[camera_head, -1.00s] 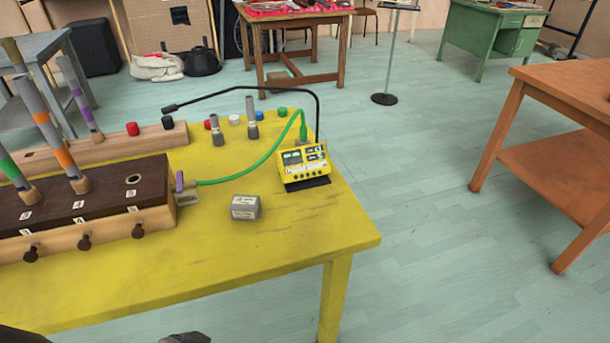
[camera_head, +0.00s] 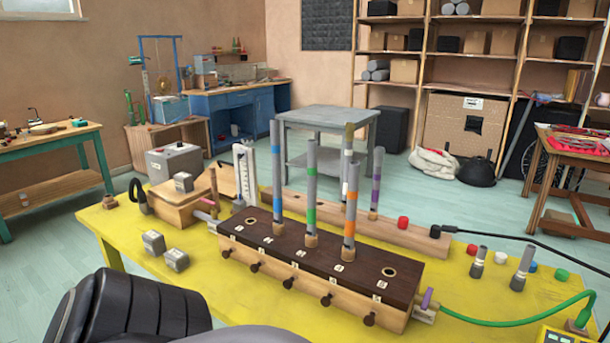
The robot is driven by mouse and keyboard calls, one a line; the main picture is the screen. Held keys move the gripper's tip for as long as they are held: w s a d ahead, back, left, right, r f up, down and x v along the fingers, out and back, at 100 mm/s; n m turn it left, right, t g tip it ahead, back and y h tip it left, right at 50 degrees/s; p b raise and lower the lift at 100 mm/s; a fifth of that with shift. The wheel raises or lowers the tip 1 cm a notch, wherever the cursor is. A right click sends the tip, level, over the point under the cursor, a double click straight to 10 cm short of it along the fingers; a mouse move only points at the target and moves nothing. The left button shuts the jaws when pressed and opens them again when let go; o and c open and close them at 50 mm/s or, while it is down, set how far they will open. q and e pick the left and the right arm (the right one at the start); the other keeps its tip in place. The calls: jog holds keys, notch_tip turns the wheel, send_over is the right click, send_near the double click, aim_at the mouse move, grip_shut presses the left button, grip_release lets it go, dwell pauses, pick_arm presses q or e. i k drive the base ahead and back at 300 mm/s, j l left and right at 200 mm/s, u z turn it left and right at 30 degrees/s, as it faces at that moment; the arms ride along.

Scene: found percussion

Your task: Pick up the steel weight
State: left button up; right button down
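No single item is clearly marked as the steel weight. Small grey metal-looking blocks are in view: one block (camera_head: 153,242) and a second block (camera_head: 176,260) stand close together on the yellow table, left of the pipe chest. A third grey block (camera_head: 183,182) is on or just behind the wooden bellows-like box (camera_head: 180,208); its exact support is unclear. Neither gripper is visible. A dark, ribbed part of my arm fills the lower left and hides the table's near edge.
The dark-topped pipe chest (camera_head: 290,252) with upright colour-banded pipes crosses the yellow table (camera_head: 130,275). A grey box (camera_head: 174,160) stands behind the bellows. A green cable (camera_head: 510,318) runs right. Bare table lies around the two left blocks.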

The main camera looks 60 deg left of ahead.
aim_at(184, 182)
jog(key=u, duration=2.8)
